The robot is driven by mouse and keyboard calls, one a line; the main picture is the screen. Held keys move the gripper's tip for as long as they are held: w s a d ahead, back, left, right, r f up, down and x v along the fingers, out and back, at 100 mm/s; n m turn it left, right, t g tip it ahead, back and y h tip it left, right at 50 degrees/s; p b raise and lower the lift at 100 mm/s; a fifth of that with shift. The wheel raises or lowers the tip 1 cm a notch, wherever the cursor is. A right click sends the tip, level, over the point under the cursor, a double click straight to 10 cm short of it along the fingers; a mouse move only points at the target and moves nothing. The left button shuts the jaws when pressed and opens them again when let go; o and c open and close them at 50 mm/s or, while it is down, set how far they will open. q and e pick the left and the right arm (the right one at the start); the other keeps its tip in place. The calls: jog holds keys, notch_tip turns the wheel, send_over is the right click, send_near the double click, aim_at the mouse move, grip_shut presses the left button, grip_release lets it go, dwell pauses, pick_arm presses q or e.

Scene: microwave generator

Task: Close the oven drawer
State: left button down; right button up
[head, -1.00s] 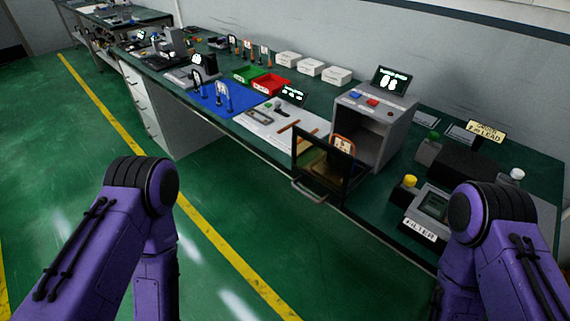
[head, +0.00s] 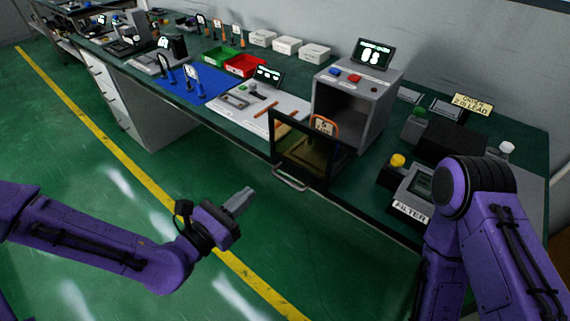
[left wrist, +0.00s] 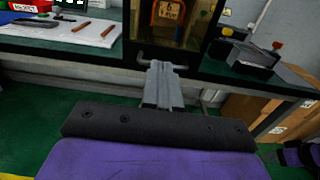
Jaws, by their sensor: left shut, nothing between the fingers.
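The oven is a grey box (head: 372,92) on the green bench, with a display on top. Its dark glass door (head: 300,153) stands open toward the bench's front edge, with a metal handle (head: 291,181) low on its outer face. The handle also shows in the left wrist view (left wrist: 146,62). My left gripper (head: 248,195) is shut and empty, over the floor in front of the bench, left of and below the handle and apart from it. In the left wrist view its fingers (left wrist: 163,72) point toward the door. My right gripper is not in view; only my right arm shows.
Left of the oven are a white board (head: 255,105), a blue mat (head: 200,86), and red (head: 245,65) and green bins. A filter unit (head: 411,190) with a yellow knob (head: 397,160) stands to the right. The floor before the bench is clear.

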aim_at(292, 155)
pick_arm(q)
jog(key=p+x, duration=0.3)
jog(key=x, duration=1)
jog(key=shift+w+d+r, duration=0.1)
jog(key=shift+d, duration=0.1)
jog(key=shift+w+d, duration=0.2)
jog(key=shift+w, duration=0.05)
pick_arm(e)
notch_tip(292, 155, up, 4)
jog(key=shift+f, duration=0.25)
pick_arm(q)
jog(key=shift+w, duration=0.1)
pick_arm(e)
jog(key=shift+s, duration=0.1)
